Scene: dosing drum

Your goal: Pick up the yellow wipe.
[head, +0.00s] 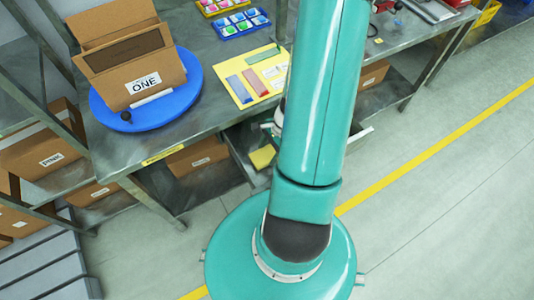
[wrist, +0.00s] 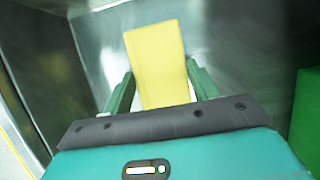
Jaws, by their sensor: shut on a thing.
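The yellow wipe (wrist: 156,58) is a flat yellow rectangle, seen in the wrist view between the two green fingers of my gripper (wrist: 160,70). My gripper is shut on it, and the wipe sticks out beyond the fingertips. Grey metal walls surround it, and I cannot tell whether it touches the surface behind. In the head view a yellow patch (head: 262,157), likely the same wipe, shows at an open metal drawer or shelf under the table edge.
The metal table (head: 200,105) holds a blue turntable (head: 107,118) with a cardboard box (head: 128,66) marked ONE, a yellow board (head: 238,92) with coloured strips, and trays of coloured pieces (head: 240,22). Cardboard boxes sit on lower shelves. A green block (wrist: 305,120) stands at right in the wrist view.

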